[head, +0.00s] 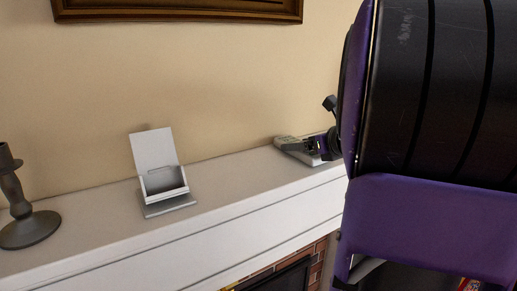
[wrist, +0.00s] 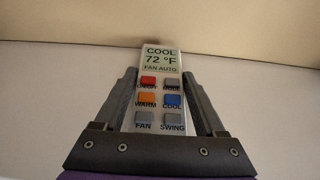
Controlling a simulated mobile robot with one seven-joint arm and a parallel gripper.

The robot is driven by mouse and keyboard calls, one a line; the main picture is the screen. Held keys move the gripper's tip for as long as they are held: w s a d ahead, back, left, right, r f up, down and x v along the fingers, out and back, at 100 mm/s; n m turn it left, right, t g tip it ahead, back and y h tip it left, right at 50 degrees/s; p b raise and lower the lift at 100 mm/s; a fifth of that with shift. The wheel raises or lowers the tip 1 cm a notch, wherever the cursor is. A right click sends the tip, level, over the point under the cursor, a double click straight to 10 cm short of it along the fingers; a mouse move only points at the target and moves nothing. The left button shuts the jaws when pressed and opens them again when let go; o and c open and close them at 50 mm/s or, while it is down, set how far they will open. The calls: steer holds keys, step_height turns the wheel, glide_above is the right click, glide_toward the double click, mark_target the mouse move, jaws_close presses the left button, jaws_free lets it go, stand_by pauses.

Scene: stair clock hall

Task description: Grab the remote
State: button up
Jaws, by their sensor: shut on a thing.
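The remote (wrist: 160,85) is white with a display reading "COOL 72 °F FAN AUTO" and red, orange, blue and grey buttons. In the wrist view it lies between the two dark fingers of my gripper (wrist: 162,95), which is shut on it. In the head view the remote (head: 296,148) is at the right part of the white mantel, by the wall. My gripper (head: 322,143) reaches it from the right there, and my arm hides part of it. I cannot tell whether the remote still touches the mantel.
A white card holder (head: 163,187) stands in the middle of the mantel (head: 240,190). A dark candlestick (head: 20,205) stands at the left. A framed picture (head: 180,10) hangs on the wall above. The mantel between holder and remote is clear.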

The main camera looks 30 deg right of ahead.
steer(key=shift+c, duration=0.8)
